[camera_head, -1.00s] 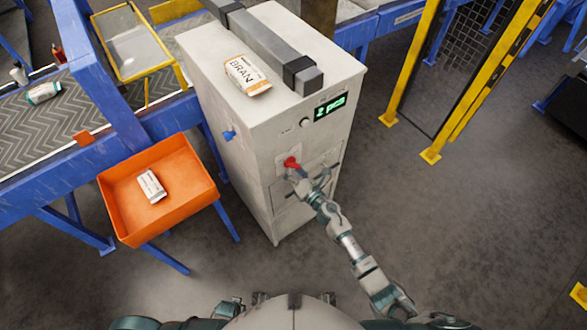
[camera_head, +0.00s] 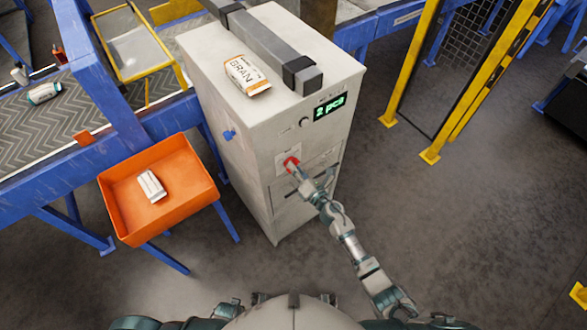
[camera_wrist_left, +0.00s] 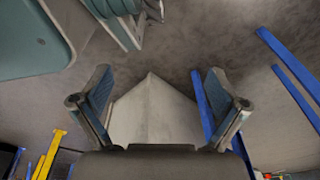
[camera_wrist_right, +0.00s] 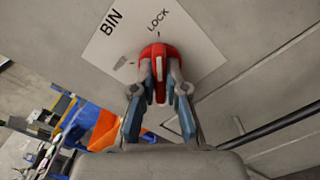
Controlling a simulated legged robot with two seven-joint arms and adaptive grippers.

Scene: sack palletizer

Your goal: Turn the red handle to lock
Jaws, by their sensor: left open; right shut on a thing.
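The red handle (camera_head: 291,163) sits on the front of the grey cabinet (camera_head: 262,135). In the right wrist view the handle (camera_wrist_right: 159,53) is on a white label plate (camera_wrist_right: 110,50) marked BIN and LOCK, and its lower part is between my fingers. My right gripper (camera_head: 299,173) is shut on it; in the right wrist view the fingertips (camera_wrist_right: 160,90) press it from both sides. The handle's top lies just below the LOCK mark. My left gripper (camera_wrist_left: 160,82) is open and empty, with a pale surface beyond it in the left wrist view. It is not clearly seen in the head view.
A BRAN sack (camera_head: 246,75) lies on the cabinet top beside a grey bar. The display (camera_head: 329,107) reads 2 pcs. An orange bin (camera_head: 118,203) with a small sack (camera_head: 151,186) stands left. The floor at right is clear up to yellow posts (camera_head: 410,60).

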